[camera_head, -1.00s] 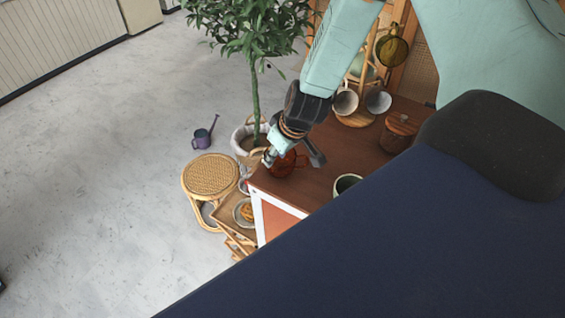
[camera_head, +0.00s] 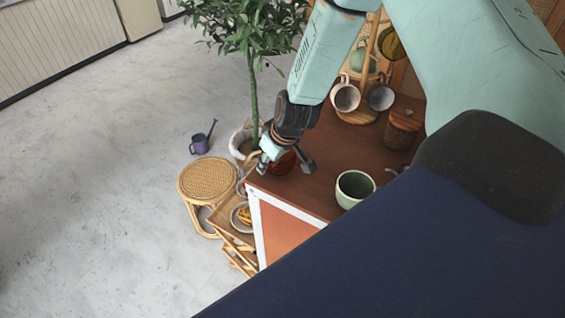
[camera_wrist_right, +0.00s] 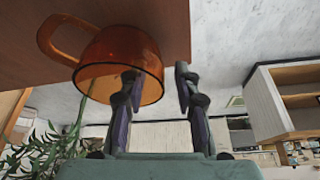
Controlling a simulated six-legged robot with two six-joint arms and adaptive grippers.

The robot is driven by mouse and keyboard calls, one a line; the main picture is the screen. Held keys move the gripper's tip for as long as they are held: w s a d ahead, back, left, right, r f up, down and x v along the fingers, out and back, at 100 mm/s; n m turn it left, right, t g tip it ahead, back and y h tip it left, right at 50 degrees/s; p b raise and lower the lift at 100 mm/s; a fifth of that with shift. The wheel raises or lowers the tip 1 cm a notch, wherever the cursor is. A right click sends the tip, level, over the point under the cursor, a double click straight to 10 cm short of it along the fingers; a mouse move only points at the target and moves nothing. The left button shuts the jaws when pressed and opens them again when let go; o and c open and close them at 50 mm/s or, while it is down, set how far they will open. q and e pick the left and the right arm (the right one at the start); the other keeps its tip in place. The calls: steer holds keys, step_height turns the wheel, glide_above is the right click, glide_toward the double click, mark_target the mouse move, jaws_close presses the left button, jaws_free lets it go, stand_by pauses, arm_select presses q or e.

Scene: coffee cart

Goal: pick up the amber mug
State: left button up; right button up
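The amber mug (camera_head: 284,163) is translucent orange-brown and stands on the brown cart top near its left corner, partly hidden behind my right gripper (camera_head: 286,166). In the right wrist view the mug (camera_wrist_right: 117,52) appears upside down, its handle to the left. My right gripper there (camera_wrist_right: 158,73) has its fingers apart. One finger overlaps the mug's opening and the other is outside, beyond the wall, so the rim appears between them. I cannot tell whether either finger touches it. My left gripper is not in view.
A green cup (camera_head: 354,189) stands on the cart top (camera_head: 318,190) to the right. A mug stand (camera_head: 357,112) with hanging cups and a wooden canister (camera_head: 402,129) are behind. A potted tree (camera_head: 253,95) and wicker stool (camera_head: 207,179) stand beside the cart. Open floor lies left.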

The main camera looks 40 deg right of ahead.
steer(key=shift+c, duration=0.2)
steer(key=shift+r, duration=0.1)
jaws_close()
stand_by(0.4)
step_height(320, 180, up, 8)
steer(key=p, duration=0.7)
steer(key=shift+r, duration=0.9)
